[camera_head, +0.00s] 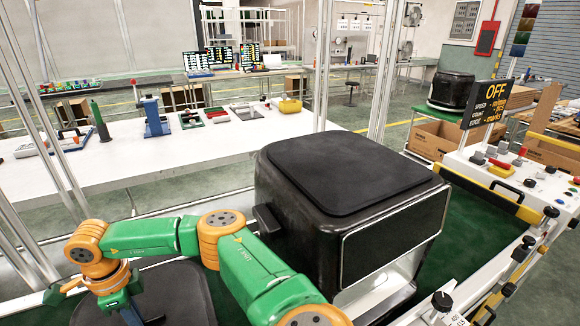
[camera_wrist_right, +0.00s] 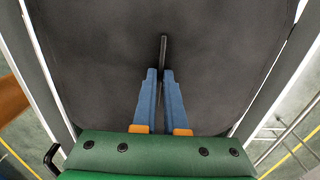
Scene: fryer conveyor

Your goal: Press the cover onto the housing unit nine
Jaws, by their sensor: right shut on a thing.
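A big black housing unit (camera_head: 345,205) stands upright in the head view's middle. A flat black cover (camera_head: 345,165) lies on its top; I cannot tell whether it is fully seated. In the right wrist view, my right gripper (camera_wrist_right: 163,72) has its blue fingers shut on a thin dark bar (camera_wrist_right: 164,48), in front of a wide dark panel (camera_wrist_right: 220,50). I cannot tell whether the bar joins the panel. A green and orange arm of mine crosses the head view's foreground, its hand cut off at bottom left. My left gripper is not identifiable.
The housing stands on a green conveyor (camera_head: 470,235). Another dark rounded body (camera_head: 185,290) is at bottom left, partly behind my arm. A control panel (camera_head: 515,180) with buttons and an OFF sign (camera_head: 490,102) stands at right. A white table (camera_head: 190,150) with tools is behind.

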